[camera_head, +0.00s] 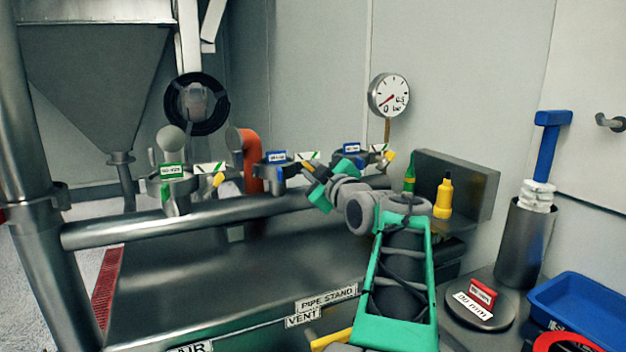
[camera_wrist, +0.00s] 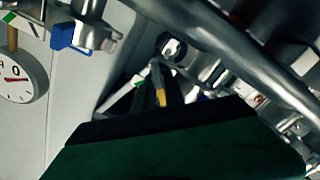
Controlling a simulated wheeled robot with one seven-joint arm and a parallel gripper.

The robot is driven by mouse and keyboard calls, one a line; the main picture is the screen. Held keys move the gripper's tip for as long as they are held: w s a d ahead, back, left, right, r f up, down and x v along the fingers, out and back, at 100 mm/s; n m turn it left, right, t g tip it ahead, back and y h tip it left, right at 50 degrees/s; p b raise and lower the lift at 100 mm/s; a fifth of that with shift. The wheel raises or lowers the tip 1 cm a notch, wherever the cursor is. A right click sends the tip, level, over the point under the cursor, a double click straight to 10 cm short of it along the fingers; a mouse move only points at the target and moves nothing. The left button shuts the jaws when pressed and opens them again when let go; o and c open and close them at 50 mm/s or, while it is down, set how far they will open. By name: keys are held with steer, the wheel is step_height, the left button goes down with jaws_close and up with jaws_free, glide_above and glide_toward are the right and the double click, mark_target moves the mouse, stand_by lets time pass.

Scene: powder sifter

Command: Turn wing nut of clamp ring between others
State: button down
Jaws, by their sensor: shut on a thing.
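Three clamp rings sit in a row on the pipe stand in the head view: the left one (camera_head: 177,190) with a green label, the middle one (camera_head: 268,173) with a blue label, and the right one (camera_head: 352,162) with a blue label. Yellow-tipped wing nuts show on the left ring (camera_head: 218,179) and the right ring (camera_head: 388,157). My gripper (camera_head: 309,173) is at the right side of the middle ring, shut on its wing nut, which it hides there. In the wrist view a yellow tip (camera_wrist: 160,97) shows at the dark fingers; the rest is unclear.
A horizontal steel pipe (camera_head: 170,228) runs in front of the rings. An orange pipe bend (camera_head: 248,155) stands behind. A round gauge (camera_head: 389,95) is on the wall side. Yellow (camera_head: 444,196) and green (camera_head: 409,178) bottles stand to the right. A blue tray (camera_head: 580,308) is lower right.

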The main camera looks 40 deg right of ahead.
stand_by(0.3)
steer(key=c, duration=1.5)
jaws_free()
steer(key=shift+c, duration=0.2)
steer(key=v, duration=0.7)
steer(key=shift+s+a, duration=0.2)
steer(key=shift+s, duration=0.2)
